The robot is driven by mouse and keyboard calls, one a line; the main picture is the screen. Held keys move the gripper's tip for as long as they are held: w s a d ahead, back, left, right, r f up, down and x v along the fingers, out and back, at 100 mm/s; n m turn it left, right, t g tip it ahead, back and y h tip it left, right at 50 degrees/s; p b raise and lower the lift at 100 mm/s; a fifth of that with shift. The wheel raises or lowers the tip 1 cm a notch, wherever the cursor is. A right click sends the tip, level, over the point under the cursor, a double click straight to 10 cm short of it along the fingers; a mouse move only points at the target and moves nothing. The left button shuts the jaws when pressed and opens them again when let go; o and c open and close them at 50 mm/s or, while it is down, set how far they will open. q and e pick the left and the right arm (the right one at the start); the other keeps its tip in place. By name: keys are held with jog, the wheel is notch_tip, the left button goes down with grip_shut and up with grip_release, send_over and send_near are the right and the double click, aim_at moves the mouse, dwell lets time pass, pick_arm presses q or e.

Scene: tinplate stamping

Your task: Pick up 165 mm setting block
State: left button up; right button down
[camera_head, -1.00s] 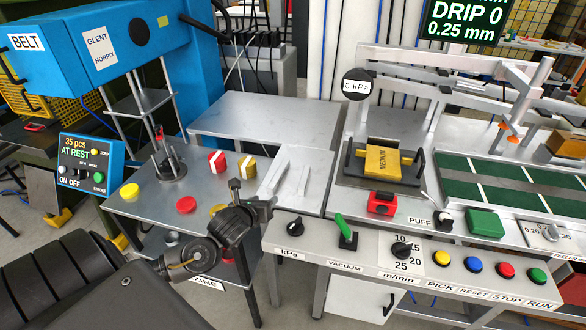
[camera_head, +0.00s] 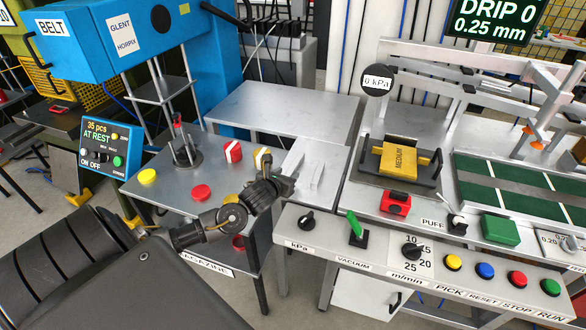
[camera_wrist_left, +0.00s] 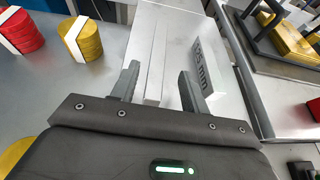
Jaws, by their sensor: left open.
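Two pale metal setting blocks stand on a light plate at the right of the left-hand table. One is a narrow bar (camera_wrist_left: 156,62), and the other, a labelled block (camera_wrist_left: 203,58), stands to its right. The label ends in "mm"; I cannot read its number surely. The blocks also show in the head view (camera_head: 297,163). My left gripper (camera_wrist_left: 158,86) is open at their near end. The narrow bar's near end lies between its fingers, and the right finger overlaps the labelled block in the picture. I cannot tell whether either touches. My right gripper is out of view.
Left of the blocks stand a red-and-white roll (camera_head: 233,151) and a yellow-and-white roll (camera_head: 262,158). A control panel (camera_head: 430,262) stands in front on the right.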

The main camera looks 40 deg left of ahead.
aim_at(290, 170)
pick_arm(q)
jog(key=p+x, duration=0.1)
jog(key=x, duration=0.4)
jog(key=shift+s+a+f, duration=0.15)
jog(key=shift+a+f, duration=0.05)
jog(key=shift+c, duration=0.2)
jog(key=shift+r, duration=0.1)
grip_shut()
